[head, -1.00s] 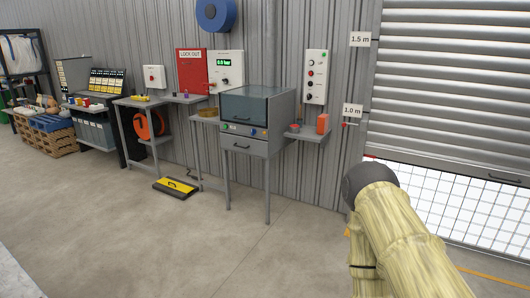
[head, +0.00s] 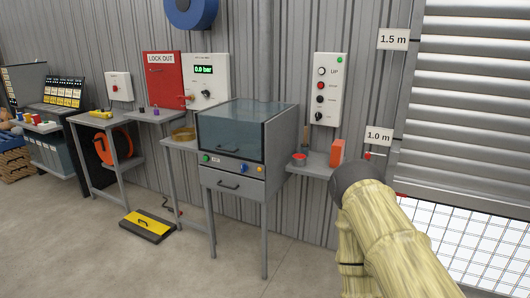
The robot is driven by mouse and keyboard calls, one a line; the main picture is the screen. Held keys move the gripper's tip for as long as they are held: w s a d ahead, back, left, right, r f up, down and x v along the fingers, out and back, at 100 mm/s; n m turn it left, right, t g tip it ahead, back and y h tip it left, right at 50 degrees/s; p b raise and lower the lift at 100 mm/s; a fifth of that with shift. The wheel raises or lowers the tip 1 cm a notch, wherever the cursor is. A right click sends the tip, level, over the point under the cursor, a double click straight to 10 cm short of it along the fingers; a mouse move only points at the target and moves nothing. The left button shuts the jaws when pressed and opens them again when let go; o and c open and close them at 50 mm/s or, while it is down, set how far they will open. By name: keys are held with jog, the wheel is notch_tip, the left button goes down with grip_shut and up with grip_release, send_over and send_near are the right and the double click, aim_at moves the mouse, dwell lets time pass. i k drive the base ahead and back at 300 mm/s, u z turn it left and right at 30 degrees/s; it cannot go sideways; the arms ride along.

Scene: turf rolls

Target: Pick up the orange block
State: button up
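The orange block (head: 338,152) stands upright on a small grey wall shelf (head: 312,170), below the control panel marked UP. My arm, in a yellowish sleeve, rises from the bottom right of the head view, and its dark rounded joint is just below and in front of the block. The joint hides part of the shelf's right end. My gripper is not in this view.
A red round container (head: 299,159) sits on the same shelf, left of the block. A grey cabinet with a glass hood (head: 246,135) stands just left. A yellow-and-black ramp (head: 147,224) lies on the floor. The floor in front is clear.

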aim_at(337, 148)
jog(key=z, duration=0.2)
jog(key=i, duration=1.8)
jog(key=z, duration=0.25)
